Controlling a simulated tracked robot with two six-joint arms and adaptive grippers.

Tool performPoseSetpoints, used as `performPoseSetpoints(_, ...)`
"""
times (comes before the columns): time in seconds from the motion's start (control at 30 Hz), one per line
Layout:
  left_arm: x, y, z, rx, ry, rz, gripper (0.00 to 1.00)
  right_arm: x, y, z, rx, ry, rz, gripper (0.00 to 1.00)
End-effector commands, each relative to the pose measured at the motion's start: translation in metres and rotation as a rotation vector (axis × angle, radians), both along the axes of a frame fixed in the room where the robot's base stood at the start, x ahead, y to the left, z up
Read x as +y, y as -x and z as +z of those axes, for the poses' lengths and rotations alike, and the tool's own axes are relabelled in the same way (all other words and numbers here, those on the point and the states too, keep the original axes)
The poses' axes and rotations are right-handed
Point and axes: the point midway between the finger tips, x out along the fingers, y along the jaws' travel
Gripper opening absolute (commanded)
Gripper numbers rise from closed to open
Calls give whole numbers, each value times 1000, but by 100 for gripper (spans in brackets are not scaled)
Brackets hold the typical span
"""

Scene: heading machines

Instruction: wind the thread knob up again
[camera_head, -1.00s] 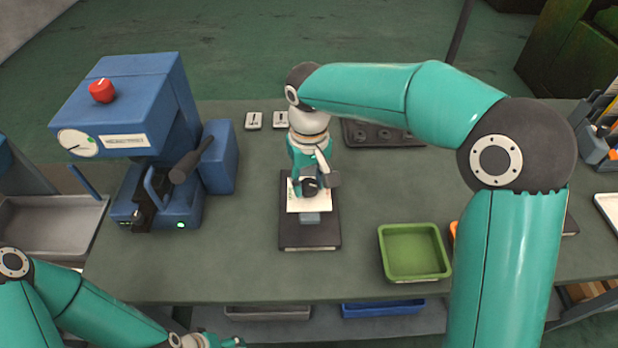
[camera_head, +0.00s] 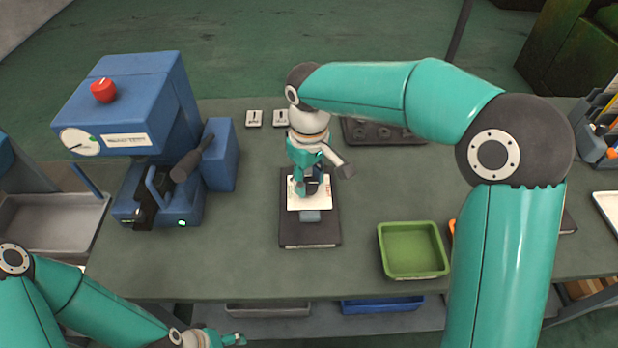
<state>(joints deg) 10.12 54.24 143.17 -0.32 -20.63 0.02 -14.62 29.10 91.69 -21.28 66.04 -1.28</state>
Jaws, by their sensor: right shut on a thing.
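The thread knob is a small dark knob (camera_head: 312,187) over a pale plate (camera_head: 323,202), which lies on a dark base block (camera_head: 310,236) in the middle of the bench. My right gripper (camera_head: 309,190) points down from above and is shut on the knob. Its fingers hide most of the knob, so its height on the thread cannot be seen. My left gripper (camera_head: 236,340) is at the bottom edge, low in front of the bench and far from the knob. It is too small and cut off to judge its fingers.
A blue press (camera_head: 150,130) with a red button and a dial stands at the left. A green tray (camera_head: 412,251) is to the right of the base block. The bench front is mostly clear.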

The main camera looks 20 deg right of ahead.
Motion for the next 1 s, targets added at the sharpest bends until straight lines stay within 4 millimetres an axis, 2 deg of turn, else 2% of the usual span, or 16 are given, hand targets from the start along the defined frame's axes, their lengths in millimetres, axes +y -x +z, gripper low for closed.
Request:
performPoseSetpoints(0.07,0,0,0,0,0,0,66,0,-1,1,-5,0,-1,5)
performPoseSetpoints(0.1,0,0,0,0,0,0,66,0,-1,1,-5,0,-1,47)
performPoseSetpoints(0.2,0,0,0,0,0,0,66,0,-1,1,-4,0,-1,64)
performPoseSetpoints(0.23,0,0,0,0,0,0,66,0,-1,1,-4,0,-1,66)
performPoseSetpoints(0.53,0,0,0,0,0,0,66,0,0,1,-2,0,-1,66)
performPoseSetpoints(0.67,0,0,1,0,0,0,66,0,-1,8,-2,0,-1,66)
performPoseSetpoints(0.77,0,0,1,0,0,0,66,0,-1,21,-5,-1,-2,66)
performPoseSetpoints(1.0,0,0,1,0,0,0,66,1,-2,68,-7,-1,-1,66)
